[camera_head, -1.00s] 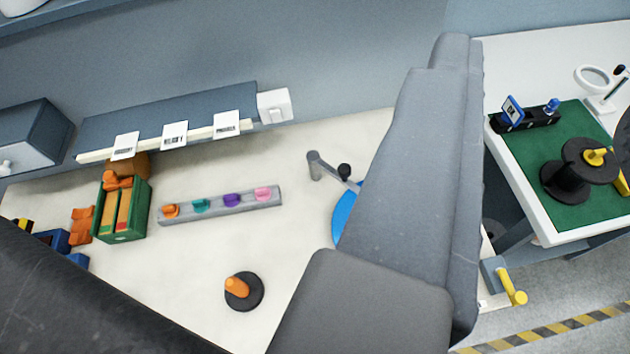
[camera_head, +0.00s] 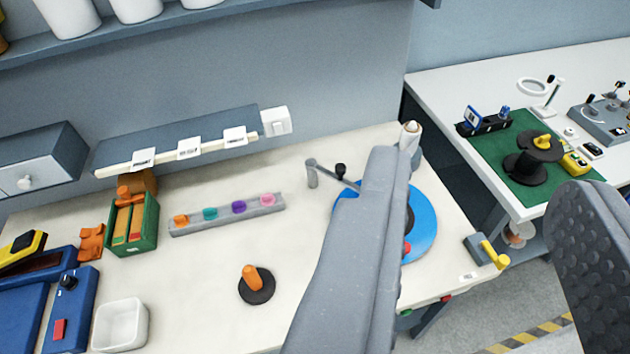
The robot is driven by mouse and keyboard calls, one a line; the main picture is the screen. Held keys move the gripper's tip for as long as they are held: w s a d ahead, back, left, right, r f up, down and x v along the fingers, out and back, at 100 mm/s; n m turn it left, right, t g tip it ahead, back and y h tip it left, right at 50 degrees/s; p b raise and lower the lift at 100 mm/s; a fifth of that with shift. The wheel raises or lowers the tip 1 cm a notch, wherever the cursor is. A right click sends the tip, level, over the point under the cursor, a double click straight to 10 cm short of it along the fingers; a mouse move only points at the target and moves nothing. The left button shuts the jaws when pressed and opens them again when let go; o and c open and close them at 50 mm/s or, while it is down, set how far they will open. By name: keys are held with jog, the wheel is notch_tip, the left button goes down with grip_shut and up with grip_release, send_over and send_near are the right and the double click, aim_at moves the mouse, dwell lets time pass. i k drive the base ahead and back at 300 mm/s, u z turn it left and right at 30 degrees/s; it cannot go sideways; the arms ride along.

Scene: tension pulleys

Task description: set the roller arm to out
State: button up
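A grey lever (camera_head: 328,175) stands on the white bench. It has a post at its left end and a black knob, and reaches right toward a blue disc (camera_head: 424,215). It looks like the roller arm, but I cannot tell for sure, nor read its setting. My gripper (camera_head: 480,178) is open, with two grey fingers wide apart and nothing between them. The right finger, with a studded pad, is at the right edge.
A grey strip (camera_head: 222,216) with coloured knobs, an orange-handled black disc (camera_head: 256,289) and a green box (camera_head: 146,240) are on the bench. A yellow-handled crank (camera_head: 490,252) is at its right edge. A side table has a green mat (camera_head: 485,150) with a black spool (camera_head: 530,165).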

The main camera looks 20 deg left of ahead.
aim_at(310, 164)
jog(key=z, duration=0.2)
jog(key=i, duration=0.9)
jog(key=u, duration=0.1)
